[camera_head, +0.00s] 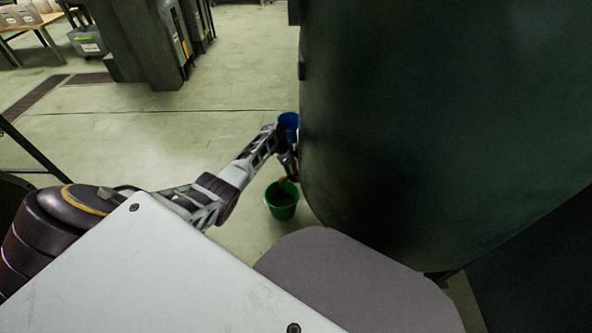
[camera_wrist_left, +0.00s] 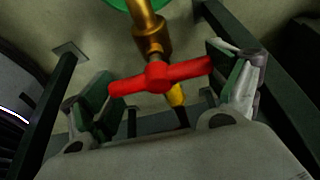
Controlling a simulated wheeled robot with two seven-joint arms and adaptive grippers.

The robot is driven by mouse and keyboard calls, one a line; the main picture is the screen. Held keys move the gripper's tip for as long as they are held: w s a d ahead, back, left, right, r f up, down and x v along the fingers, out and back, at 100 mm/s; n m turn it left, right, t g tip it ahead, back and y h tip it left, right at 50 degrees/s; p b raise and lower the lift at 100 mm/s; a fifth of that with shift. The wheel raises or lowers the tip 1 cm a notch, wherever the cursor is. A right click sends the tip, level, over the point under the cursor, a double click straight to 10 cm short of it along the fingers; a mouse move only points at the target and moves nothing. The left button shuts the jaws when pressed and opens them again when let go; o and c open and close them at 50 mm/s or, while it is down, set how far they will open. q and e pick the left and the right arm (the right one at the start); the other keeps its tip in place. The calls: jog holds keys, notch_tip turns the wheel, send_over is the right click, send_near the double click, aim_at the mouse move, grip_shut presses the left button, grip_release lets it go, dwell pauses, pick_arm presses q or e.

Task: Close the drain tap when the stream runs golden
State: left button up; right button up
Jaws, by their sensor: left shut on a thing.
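The drain tap has a red lever handle (camera_wrist_left: 160,76) and a brass pipe (camera_wrist_left: 148,22) in the left wrist view. My left gripper (camera_wrist_left: 163,80) is shut on the red handle, with one finger at each end of it. In the head view my left gripper (camera_head: 289,163) is beside the dark tank wall. A green bucket (camera_head: 282,212) stands on the floor below it, with dark contents. Something orange-brown shows just above the bucket; I cannot tell whether it is spout or stream, so the stream's colour is unclear. My right gripper is out of view.
The large dark tank (camera_head: 440,110) fills the right side. The floor (camera_head: 120,140) to the left is mostly clear. A table (camera_head: 30,28) with bins stands at the far left.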

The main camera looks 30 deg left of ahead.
pick_arm(q)
jog(key=o, duration=0.8)
jog(key=shift+v, duration=5.95)
jog(key=shift+s, duration=0.2)
